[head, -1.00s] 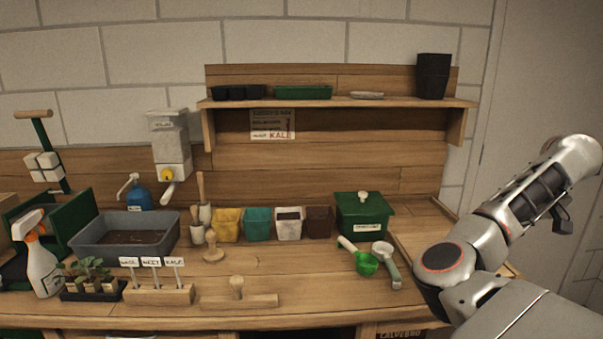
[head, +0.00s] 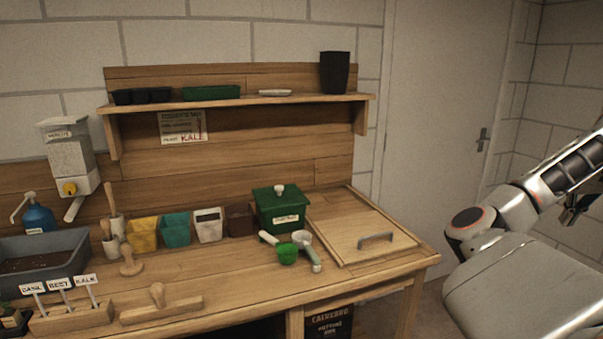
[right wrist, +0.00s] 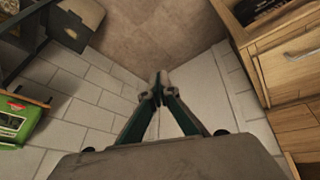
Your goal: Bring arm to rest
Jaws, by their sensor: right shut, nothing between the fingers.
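My right arm (head: 520,215) comes in at the right of the head view, bent, beside the right end of the wooden bench. In the head view its hand is mostly cut off by the right edge. In the right wrist view my right gripper (right wrist: 160,88) has its fingertips together with nothing between them. It hangs in free space above the floor (right wrist: 165,40) and near a white block wall. My left gripper does not show in either view.
The bench (head: 240,265) carries a green lidded box (head: 283,210), coloured pots, a green scoop (head: 286,253) and a hatch with a handle (head: 376,239). A shelf (head: 240,102) is above. In the wrist view, wooden drawers (right wrist: 290,70) stand right and a green bag (right wrist: 14,122) left.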

